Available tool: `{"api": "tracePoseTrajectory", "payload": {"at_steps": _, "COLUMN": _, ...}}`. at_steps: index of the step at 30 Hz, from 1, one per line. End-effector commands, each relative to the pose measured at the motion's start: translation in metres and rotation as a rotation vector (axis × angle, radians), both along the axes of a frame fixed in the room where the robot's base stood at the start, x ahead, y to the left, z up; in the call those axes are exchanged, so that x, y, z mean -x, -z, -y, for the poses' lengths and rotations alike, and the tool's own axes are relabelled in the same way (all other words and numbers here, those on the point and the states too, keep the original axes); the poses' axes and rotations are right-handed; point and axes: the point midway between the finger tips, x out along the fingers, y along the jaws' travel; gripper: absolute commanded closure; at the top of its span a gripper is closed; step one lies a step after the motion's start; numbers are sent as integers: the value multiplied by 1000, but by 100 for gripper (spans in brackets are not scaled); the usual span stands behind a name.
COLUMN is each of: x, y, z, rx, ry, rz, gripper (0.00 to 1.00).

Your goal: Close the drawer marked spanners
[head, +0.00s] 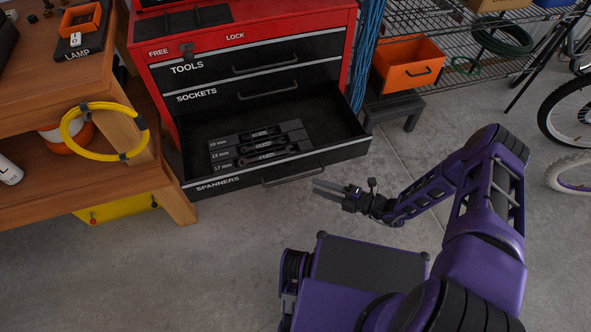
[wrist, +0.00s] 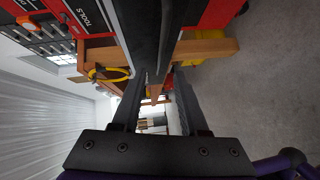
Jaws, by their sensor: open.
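The drawer marked spanners (head: 232,182) is the lowest drawer of the red tool chest (head: 252,30). It is pulled well out, and several spanners (head: 262,146) lie in labelled slots inside it. Its bar handle (head: 293,176) runs along the dark front. My gripper (head: 318,188) is in front of the drawer, close to the right end of the handle. In the wrist view my gripper's fingers (wrist: 159,78) are apart, with the dark drawer (wrist: 150,30) just beyond their tips. I cannot tell whether a finger touches the front.
The tools drawer (head: 215,69) and sockets drawer (head: 225,95) above are shut. A wooden bench (head: 90,195) with a yellow cable coil (head: 82,108) stands left. An orange bin (head: 409,66) and wire shelving are right, with a bicycle (head: 570,110) beyond. The floor in front is clear.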

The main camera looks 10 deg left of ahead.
Motion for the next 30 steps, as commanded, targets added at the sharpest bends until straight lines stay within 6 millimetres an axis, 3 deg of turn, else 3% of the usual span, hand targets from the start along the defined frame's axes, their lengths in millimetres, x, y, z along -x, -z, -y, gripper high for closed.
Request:
{"api": "tracePoseTrajectory", "payload": {"at_steps": 6, "x": -10, "y": 8, "z": -47, "rx": -1, "ry": -3, "rz": 1, "gripper": 57}}
{"api": "tracePoseTrajectory", "payload": {"at_steps": 12, "x": -17, "y": 13, "z": -77, "rx": 0, "ry": -2, "rz": 1, "gripper": 57}}
{"api": "tracePoseTrajectory", "payload": {"at_steps": 18, "x": -20, "y": 14, "z": -89, "rx": 0, "ry": 0, "rz": 1, "gripper": 57}}
{"api": "tracePoseTrajectory", "payload": {"at_steps": 26, "x": -20, "y": 14, "z": -90, "rx": 0, "ry": 0, "rz": 1, "gripper": 57}}
{"api": "tracePoseTrajectory", "payload": {"at_steps": 30, "x": -20, "y": 14, "z": -89, "rx": 0, "ry": 0, "rz": 1, "gripper": 80}}
